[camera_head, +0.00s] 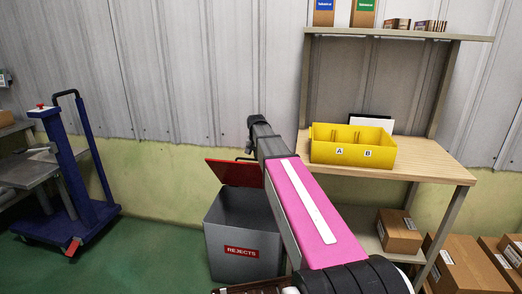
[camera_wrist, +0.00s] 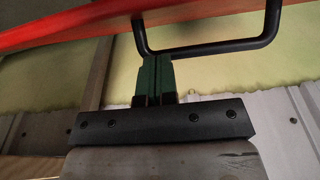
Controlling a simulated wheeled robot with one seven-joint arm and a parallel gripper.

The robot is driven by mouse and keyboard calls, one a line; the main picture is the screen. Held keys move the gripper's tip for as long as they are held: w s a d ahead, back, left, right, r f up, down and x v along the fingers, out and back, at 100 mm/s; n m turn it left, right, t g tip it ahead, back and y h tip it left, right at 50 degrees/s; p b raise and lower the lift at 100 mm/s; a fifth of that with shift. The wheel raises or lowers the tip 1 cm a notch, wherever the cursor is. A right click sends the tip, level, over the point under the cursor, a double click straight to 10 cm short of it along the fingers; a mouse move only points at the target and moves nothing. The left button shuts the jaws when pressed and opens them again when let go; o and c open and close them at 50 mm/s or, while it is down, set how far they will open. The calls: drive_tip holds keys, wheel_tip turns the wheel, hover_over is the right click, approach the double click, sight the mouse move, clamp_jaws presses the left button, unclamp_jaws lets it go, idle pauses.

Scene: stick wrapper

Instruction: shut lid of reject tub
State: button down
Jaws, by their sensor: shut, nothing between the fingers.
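The reject tub (camera_head: 228,240) is a grey box with a red REJECTS label, standing on the floor left of my arm. Its red lid (camera_head: 228,172) is open, tilted up over the rear of the tub, so the dark inside shows. In the wrist view the lid (camera_wrist: 75,33) crosses the top as a red slab, with a black bar handle (camera_wrist: 225,52) below it. My gripper (camera_wrist: 155,58) has its green fingers shut and empty. The fingertips overlap the handle in that view; I cannot tell if they touch it. The head view does not show the fingers clearly.
Cardboard boxes (camera_head: 465,265) lie at the lower right. A blue lift cart (camera_head: 75,170) stands at the left. The green floor between cart and tub is clear.

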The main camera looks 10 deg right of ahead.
drive_tip(key=s+a+f+t+h, duration=0.1)
drive_tip(key=s+a+f+t, duration=0.1)
drive_tip(key=s+f, duration=0.6)
drive_tip(key=s+a+f+t, duration=0.2)
drive_tip(key=s+a+f, duration=0.2)
drive_tip(key=s+f, duration=0.4)
drive_tip(key=shift+s+a+f+h, duration=0.2)
drive_tip(key=shift+a+f+h, duration=0.2)
drive_tip(key=shift+f, duration=3.25)
drive_tip(key=shift+f, duration=0.1)
drive_tip(key=shift+s, duration=0.15)
